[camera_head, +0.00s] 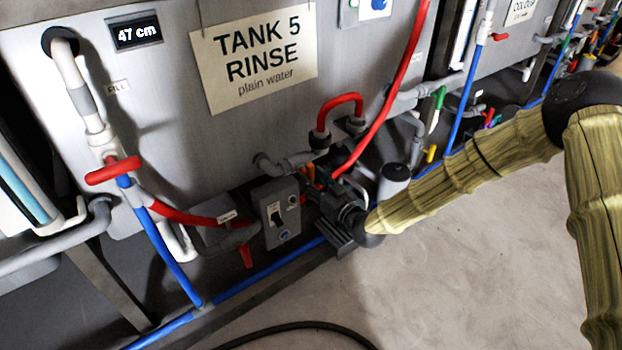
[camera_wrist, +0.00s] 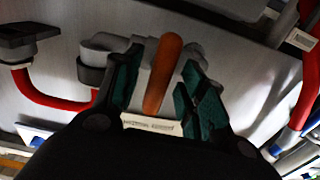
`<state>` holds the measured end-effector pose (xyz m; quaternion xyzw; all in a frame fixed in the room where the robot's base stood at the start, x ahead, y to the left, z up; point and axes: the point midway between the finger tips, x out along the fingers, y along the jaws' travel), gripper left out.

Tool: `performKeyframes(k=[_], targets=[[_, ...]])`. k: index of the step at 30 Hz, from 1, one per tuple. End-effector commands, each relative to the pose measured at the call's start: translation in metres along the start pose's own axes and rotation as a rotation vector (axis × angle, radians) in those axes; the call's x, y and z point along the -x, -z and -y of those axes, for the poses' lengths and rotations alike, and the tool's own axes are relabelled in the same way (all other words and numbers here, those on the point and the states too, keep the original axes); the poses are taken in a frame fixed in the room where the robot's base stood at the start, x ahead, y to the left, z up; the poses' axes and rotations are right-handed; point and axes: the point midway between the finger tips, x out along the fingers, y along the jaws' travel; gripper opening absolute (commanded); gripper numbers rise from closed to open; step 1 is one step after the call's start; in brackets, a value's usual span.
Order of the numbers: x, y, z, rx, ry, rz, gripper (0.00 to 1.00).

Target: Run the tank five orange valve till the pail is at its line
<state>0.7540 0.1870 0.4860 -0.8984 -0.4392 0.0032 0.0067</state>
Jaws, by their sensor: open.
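The orange valve handle (camera_wrist: 164,75) shows in the wrist view as a rounded lever between the two teal-padded fingers of my gripper (camera_wrist: 161,62). The gripper is open, with a finger on either side of the handle; I cannot tell whether either pad touches it. In the head view a small bit of the orange valve (camera_head: 311,173) shows low on tank five (camera_head: 180,120), beside the grey switch box, close to the end of my sleeved arm. The tank five sign (camera_head: 254,55) reads "RINSE plain water". No pail shows in either view.
A tank display (camera_head: 137,33) reads 47 cm. A red-handled fill valve (camera_head: 113,170) is at left. A switch box (camera_head: 277,213) and red hoses (camera_head: 390,100) are close to the arm. A blue pipe (camera_head: 270,265) runs low along the tanks. A dark hose (camera_head: 300,327) lies on otherwise open floor.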

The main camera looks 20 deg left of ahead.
Motion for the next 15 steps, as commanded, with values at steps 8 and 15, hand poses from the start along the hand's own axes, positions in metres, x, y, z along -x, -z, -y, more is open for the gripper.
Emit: performKeyframes(k=[8,15], targets=[[0.05,0.0,-0.001,-0.001,-0.002,0.001,0.41],[0.089,0.0,-0.001,-0.002,-0.003,0.001,0.41]])
